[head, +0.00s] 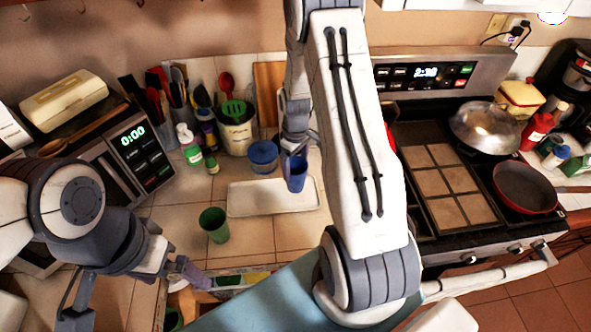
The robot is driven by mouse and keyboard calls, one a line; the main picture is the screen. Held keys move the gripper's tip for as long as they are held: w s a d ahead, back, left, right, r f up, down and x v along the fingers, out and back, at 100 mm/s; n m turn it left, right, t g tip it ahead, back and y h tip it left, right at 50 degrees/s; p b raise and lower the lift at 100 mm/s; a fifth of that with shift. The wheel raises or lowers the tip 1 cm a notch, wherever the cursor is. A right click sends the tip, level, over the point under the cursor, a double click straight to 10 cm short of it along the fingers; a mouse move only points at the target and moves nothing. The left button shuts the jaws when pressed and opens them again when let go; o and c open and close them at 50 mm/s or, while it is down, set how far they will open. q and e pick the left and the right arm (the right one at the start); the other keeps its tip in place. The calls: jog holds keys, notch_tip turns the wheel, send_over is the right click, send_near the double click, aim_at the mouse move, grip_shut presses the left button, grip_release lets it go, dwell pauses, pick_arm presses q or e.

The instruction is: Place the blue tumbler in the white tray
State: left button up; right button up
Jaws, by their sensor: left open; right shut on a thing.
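The blue tumbler (296,177) is upright over the right part of the white tray (250,202). I cannot tell whether its base touches the tray. My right gripper (296,156) is shut on the tumbler from above. My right arm covers part of the counter to its right. My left gripper (193,279) is open and empty, low at the left near the counter's front edge, apart from the tray.
A green cup (214,226) stands left in front of the tray. A blue round container (263,152) stands just behind it. The stove (450,150) is at right.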

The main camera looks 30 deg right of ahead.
aim_at(296, 172)
notch_tip(296, 172, down, 3)
jog(key=shift+f+p, duration=0.1)
jog(key=shift+p, duration=0.75)
jog(key=shift+s+f, duration=0.1)
jog(key=shift+f, duration=0.3)
